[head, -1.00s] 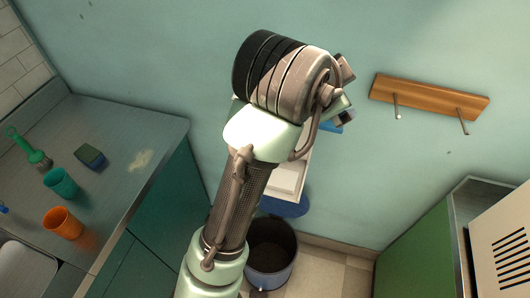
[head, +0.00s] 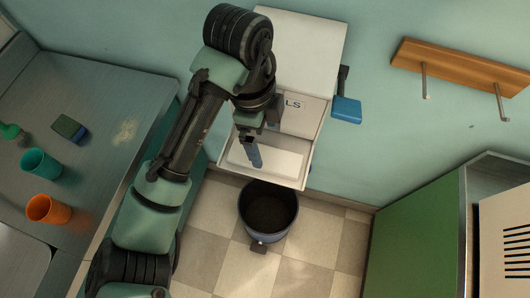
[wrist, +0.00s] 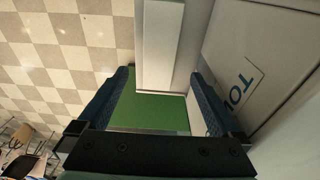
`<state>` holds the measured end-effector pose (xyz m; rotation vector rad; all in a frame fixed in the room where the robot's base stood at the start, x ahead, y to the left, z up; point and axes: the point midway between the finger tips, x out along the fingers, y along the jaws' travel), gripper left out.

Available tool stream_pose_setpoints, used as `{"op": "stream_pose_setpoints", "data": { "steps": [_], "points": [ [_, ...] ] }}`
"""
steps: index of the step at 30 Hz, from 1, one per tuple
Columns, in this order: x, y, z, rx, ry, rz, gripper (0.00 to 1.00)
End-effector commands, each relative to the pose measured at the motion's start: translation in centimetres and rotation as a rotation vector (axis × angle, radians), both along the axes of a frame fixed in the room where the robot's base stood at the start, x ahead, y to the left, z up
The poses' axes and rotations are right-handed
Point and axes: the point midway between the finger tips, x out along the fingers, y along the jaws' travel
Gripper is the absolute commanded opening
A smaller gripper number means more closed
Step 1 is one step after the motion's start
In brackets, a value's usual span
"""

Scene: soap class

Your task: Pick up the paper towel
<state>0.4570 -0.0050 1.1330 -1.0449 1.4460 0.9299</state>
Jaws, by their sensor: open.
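A white paper towel (head: 280,163) lies in the open lower tray of the white dispenser (head: 300,45) on the wall. In the head view my gripper (head: 254,155) is at the tray, in front of the towel's left part; whether it touches is unclear. In the wrist view my gripper (wrist: 161,75) is open, with blue fingers wide apart. A long white piece, apparently the paper towel (wrist: 162,45), shows between and beyond the fingertips. The dispenser's lettered front (wrist: 240,85) is close to the right finger. Nothing is seen held.
A dark bin (head: 268,210) stands on the tiled floor below the dispenser. A blue object (head: 346,109) is at the dispenser's right. A counter (head: 100,110) with cups is at left, a green cabinet (head: 415,240) at right. A wooden hook rack (head: 465,68) is on the wall.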

Motion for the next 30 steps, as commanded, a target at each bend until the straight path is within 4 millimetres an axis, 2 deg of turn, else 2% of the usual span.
{"op": "stream_pose_setpoints", "data": {
  "steps": [3, 10, 18, 27, 30],
  "points": [
    [-0.1, -0.2, -1.4, -0.002, 0.001, 0.001, 1.00],
    [0.0, -0.2, -2.8, -0.003, 0.001, 0.002, 1.00],
    [0.0, 0.1, -6.4, -0.001, 0.001, 0.002, 1.00],
    [0.0, 0.0, -7.1, 0.000, -0.002, 0.001, 1.00],
    [0.0, 0.0, -7.1, 0.000, -0.002, 0.001, 0.84]
  ]
}}
